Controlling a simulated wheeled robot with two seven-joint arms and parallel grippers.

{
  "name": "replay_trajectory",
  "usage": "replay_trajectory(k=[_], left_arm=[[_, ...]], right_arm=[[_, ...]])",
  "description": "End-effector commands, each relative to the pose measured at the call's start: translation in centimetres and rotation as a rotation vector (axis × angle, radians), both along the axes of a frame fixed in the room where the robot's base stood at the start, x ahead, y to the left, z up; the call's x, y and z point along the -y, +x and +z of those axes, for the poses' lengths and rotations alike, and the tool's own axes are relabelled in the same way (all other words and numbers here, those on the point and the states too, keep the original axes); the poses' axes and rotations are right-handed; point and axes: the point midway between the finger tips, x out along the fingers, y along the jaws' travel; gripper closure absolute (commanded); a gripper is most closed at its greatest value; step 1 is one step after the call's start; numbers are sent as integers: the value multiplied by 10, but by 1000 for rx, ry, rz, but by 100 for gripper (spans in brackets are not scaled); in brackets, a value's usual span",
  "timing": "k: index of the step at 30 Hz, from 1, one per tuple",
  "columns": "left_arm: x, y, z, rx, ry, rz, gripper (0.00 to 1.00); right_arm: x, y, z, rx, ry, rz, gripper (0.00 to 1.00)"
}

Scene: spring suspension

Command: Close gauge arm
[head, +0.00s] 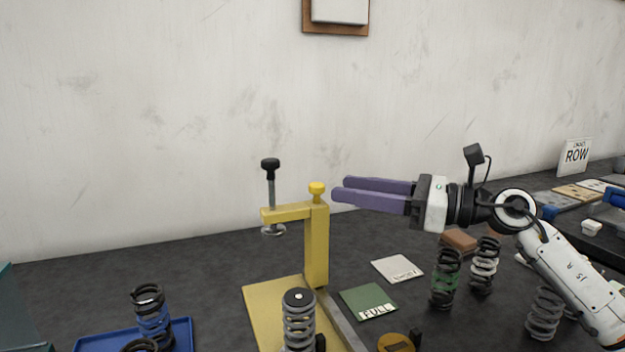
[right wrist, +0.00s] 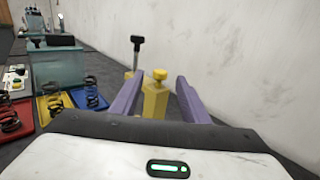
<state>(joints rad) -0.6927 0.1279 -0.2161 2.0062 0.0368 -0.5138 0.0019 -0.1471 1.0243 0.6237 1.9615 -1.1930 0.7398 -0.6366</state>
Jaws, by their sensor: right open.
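The yellow gauge arm (head: 288,213) reaches left from the top of a yellow post (head: 317,250) that stands on a yellow base plate (head: 262,305). A black-knobbed plunger (head: 270,185) hangs through the arm's left end. A yellow knob (head: 317,188) tops the post; it also shows in the right wrist view (right wrist: 160,75). A dark-topped spring (head: 299,318) stands upright at the base plate, right of the plunger. My right gripper (head: 338,190) is open and empty, its purple fingers just right of the yellow knob and pointing at it. My left gripper is out of view.
A blue tray (head: 183,333) with springs lies at the lower left. A green FULL card (head: 368,302) and a pale card (head: 397,268) lie right of the post. Several springs, including a green-banded one (head: 445,279), stand below my right arm. The wall is behind.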

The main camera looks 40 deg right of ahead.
Motion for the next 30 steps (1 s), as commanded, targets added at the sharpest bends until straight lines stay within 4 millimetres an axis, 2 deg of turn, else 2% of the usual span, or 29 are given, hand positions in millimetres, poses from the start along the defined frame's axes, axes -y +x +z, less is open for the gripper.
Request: replay_trajectory(k=[6,15,29,30], left_arm=[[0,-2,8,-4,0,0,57],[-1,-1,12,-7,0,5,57],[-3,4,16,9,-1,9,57],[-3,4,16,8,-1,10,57]], right_arm=[[-18,29,4,2,1,1,59],[-33,55,3,2,3,-2,59],[-37,62,0,-1,2,-1,59],[-37,62,0,-1,2,-1,64]])
